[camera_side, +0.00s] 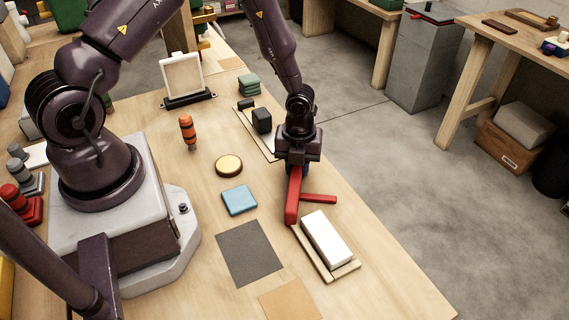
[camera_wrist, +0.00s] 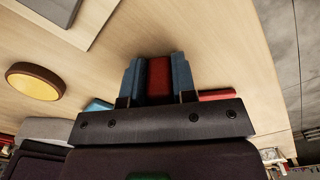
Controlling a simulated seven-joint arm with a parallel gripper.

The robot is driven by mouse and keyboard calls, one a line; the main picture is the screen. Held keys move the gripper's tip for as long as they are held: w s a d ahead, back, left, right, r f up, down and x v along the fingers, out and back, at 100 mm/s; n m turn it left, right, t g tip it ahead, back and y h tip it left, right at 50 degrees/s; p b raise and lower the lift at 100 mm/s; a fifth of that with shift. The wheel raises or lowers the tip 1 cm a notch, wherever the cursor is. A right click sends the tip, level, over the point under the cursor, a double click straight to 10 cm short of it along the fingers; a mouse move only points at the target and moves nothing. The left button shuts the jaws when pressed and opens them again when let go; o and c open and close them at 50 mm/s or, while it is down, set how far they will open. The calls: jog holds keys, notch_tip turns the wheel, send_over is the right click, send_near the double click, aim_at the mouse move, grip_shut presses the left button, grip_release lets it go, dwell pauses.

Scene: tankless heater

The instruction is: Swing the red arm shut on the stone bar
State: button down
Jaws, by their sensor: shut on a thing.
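The red arm (camera_side: 292,200) stands at the right side of the bench, with a short red piece (camera_side: 319,199) sticking out to its right. My gripper (camera_side: 297,168) is over the far end of the red arm and shut on it. In the wrist view, its two blue fingers (camera_wrist: 158,78) press on both sides of the red arm (camera_wrist: 159,80). The white stone bar (camera_side: 326,238) lies in a light wooden tray (camera_side: 346,270), just in front of the red arm and to its right. The bar cannot be made out in the wrist view. The red arm's pivot is hidden.
A blue square (camera_side: 239,200), a round yellow-topped disc (camera_side: 229,165) and a dark grey mat (camera_side: 249,252) lie left of the red arm. A black block (camera_side: 262,121) stands on a board behind my gripper. The bench's right edge is close by.

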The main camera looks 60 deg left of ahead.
aim_at(348, 201)
jog(key=w+d+m, duration=0.4)
jog(key=shift+d+m, duration=0.1)
jog(key=shift+m, duration=0.3)
jog(key=d+m, duration=0.1)
jog(key=w+d+m, duration=0.1)
jog(key=d, duration=0.1)
jog(key=d+m, duration=0.1)
jog(key=m, duration=0.1)
jog(key=shift+w+d, duration=0.35)
jog(key=shift+d+m, duration=1.4)
jog(key=shift+d, duration=0.15)
jog(key=c, duration=1)
grip_release()
jog(key=shift+o, duration=0.4)
jog(key=shift+w+r, duration=0.1)
notch_tip(348, 201, up, 13)
